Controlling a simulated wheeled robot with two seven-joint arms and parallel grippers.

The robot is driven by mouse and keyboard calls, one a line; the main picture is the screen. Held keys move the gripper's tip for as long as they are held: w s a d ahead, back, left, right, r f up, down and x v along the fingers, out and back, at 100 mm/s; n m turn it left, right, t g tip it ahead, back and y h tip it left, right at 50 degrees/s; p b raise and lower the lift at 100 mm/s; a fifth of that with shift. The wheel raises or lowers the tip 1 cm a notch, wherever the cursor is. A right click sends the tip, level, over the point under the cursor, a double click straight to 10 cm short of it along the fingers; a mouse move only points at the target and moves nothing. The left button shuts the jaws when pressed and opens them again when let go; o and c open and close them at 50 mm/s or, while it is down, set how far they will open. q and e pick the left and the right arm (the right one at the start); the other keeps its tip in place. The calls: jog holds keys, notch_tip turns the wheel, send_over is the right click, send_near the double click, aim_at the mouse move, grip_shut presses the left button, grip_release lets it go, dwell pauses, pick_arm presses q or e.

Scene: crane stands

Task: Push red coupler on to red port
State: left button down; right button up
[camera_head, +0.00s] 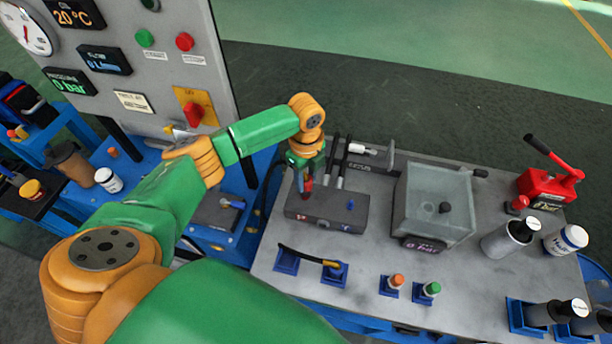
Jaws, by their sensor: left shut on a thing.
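My left arm reaches in from the left, and its gripper (304,172) points down over the dark port block (335,218) on the grey bench. The gripper is shut on the red coupler (307,186), which shows as a small red piece below the fingers, at the back left of the block. The coupler is roughly upright. The red port under it is hidden, so I cannot tell whether the coupler touches it or sits on it. A small red mark (303,217) shows on the block's left front. My right gripper is not in view.
A clear tank (432,205) stands right of the block. A red hand-lever unit (546,186) and bottles (507,238) stand further right. A gauge panel (150,60) rises at the left.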

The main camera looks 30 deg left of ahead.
aim_at(306, 175)
pick_arm(q)
jog(key=shift+f+b, duration=0.4)
jog(key=shift+f, duration=0.5)
jog(key=shift+c, duration=1.9)
grip_release()
notch_tip(306, 175, up, 5)
jog(key=p, duration=0.5)
jog(key=shift+r, duration=0.15)
